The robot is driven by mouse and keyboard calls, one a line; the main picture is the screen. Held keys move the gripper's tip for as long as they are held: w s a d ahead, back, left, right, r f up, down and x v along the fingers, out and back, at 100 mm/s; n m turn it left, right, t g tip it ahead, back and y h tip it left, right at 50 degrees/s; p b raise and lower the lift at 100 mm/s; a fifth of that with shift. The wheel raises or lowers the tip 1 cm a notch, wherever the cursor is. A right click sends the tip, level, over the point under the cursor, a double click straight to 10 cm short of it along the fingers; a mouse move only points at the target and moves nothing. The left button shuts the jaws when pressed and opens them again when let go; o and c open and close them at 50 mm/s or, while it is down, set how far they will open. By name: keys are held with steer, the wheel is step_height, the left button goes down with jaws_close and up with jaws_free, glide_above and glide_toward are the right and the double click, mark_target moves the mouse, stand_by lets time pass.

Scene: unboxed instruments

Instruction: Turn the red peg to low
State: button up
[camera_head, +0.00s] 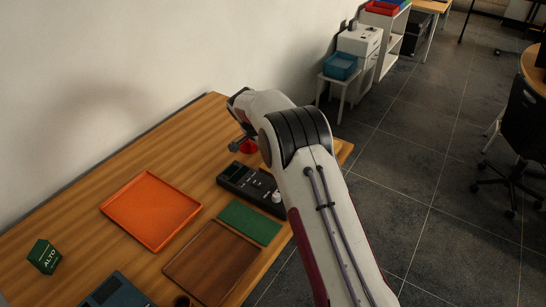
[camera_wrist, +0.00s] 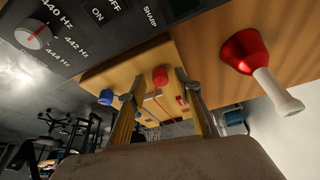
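The red peg (camera_wrist: 160,77) stands on a light wooden block (camera_wrist: 110,76) in the wrist view. A blue peg (camera_wrist: 106,97) is to its left. My gripper (camera_wrist: 157,90) is open, with a finger on each side of the red peg in the picture and visible gaps between. I cannot tell whether the fingertips are level with the peg. No "low" mark is readable. In the head view my gripper (camera_head: 242,138) is over the far end of the table, and my arm seems to hide the block and pegs.
A black panel device (camera_head: 250,184) with a dial (camera_wrist: 33,34) lies near the block. A red bell (camera_wrist: 245,53) with a pale handle is on the other side. An orange tray (camera_head: 151,209), green mat (camera_head: 249,222), brown tray (camera_head: 212,262) and green ALTO block (camera_head: 44,257) lie nearer.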

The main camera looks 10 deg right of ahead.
steer(key=shift+r, duration=0.15)
steer(key=shift+s+a+r, duration=0.25)
steer(key=shift+a+r, duration=0.05)
steer(key=shift+r, duration=0.1)
steer(key=s+a, duration=0.2)
steer(key=a, duration=0.1)
steer(key=s+a, duration=0.2)
steer(key=a, duration=0.1)
steer(key=s+a, duration=0.2)
steer(key=a, duration=0.2)
steer(key=shift+s, duration=0.1)
steer(key=shift+d, duration=0.15)
